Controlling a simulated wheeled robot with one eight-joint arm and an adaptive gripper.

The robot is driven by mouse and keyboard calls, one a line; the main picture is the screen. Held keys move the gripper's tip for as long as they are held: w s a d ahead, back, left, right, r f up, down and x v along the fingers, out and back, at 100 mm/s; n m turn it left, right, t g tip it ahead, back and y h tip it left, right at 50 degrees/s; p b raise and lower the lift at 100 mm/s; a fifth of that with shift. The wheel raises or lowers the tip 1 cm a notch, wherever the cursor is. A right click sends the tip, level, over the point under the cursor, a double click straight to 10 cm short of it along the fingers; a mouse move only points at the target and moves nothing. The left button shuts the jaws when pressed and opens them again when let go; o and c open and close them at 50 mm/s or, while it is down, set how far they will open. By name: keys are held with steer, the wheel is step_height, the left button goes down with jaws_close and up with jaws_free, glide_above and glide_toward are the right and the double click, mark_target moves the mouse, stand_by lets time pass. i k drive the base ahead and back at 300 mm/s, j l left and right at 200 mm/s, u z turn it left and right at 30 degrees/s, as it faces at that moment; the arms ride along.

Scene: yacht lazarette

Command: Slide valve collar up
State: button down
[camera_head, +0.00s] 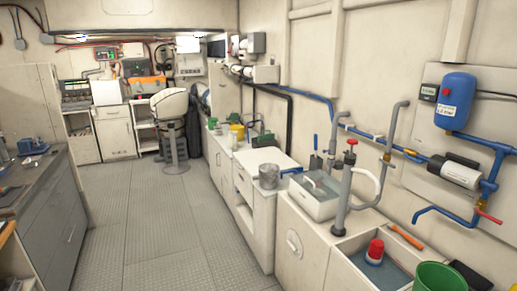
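Several valve-like parts show on the pipework at the right; I cannot tell which one bears the collar. A grey standpipe (344,195) rises beside the sink and has a red-topped fitting (351,149) at its upper end. A brass fitting (410,153) sits on the blue pipe along the wall. A red lever (488,216) sticks out at the far right below the white cylindrical pump. A red-capped object (375,251) stands in the open basin in front. My gripper is not in view.
A white sink (318,194) and a metal pot (268,176) are on the right counter. A green bucket (440,278) and an orange-handled tool (406,236) are near the front right. A stool (172,118) stands at the back. The grey floor (165,215) between the counters is clear.

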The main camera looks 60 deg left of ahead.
mark_target(332, 146)
steer(key=u, duration=1.55)
steer(key=i+j+z, duration=0.15)
steer(key=i, duration=0.25)
steer(key=j, duration=0.1)
